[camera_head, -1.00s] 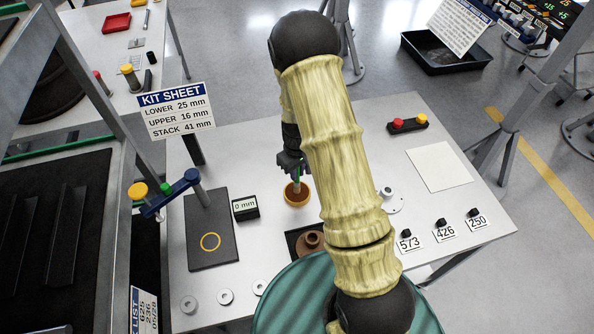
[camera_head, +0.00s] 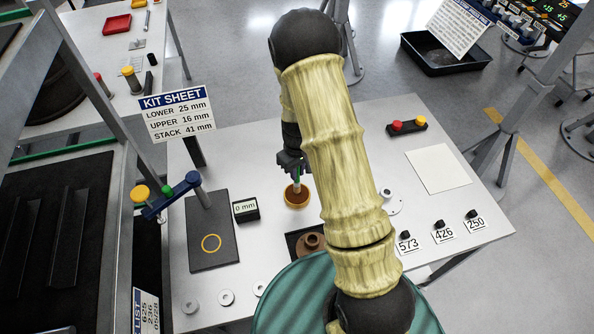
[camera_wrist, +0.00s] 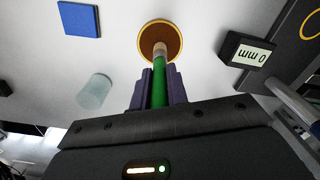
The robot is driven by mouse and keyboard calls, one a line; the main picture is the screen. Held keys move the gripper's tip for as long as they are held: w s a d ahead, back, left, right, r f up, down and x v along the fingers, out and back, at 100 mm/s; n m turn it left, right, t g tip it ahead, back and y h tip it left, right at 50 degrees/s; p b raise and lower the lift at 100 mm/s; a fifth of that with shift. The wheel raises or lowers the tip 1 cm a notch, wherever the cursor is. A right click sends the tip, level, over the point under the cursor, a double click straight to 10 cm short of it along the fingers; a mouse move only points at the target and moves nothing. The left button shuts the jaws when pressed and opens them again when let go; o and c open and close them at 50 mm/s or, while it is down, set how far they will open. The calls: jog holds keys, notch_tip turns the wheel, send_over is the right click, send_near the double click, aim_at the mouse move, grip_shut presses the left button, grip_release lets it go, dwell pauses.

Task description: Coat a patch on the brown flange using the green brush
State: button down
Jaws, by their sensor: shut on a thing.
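My gripper (camera_head: 296,168) is shut on the green brush (camera_wrist: 159,88), whose green handle lies between the fingers in the wrist view. The brush tip points down into a round orange-rimmed pot (camera_head: 297,203) with brown contents; the pot also shows in the wrist view (camera_wrist: 173,32). I cannot tell how deep the bristles sit. The brown flange (camera_head: 311,242) rests on a dark tray (camera_head: 292,249) nearer the front of the table, partly hidden by my arm.
A small block display reading 0 mm (camera_head: 245,209) stands left of the pot. A dark plate with a yellow ring (camera_head: 211,258) lies farther left. A light flanged disc (camera_head: 391,201) and numbered tags (camera_head: 443,231) are at right. The wrist view shows a blue square (camera_wrist: 79,19) and a translucent cylinder (camera_wrist: 93,91).

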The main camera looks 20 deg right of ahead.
jog(key=shift+r+p, duration=1.7)
jog(key=shift+r, duration=1)
jog(key=shift+f, duration=0.1)
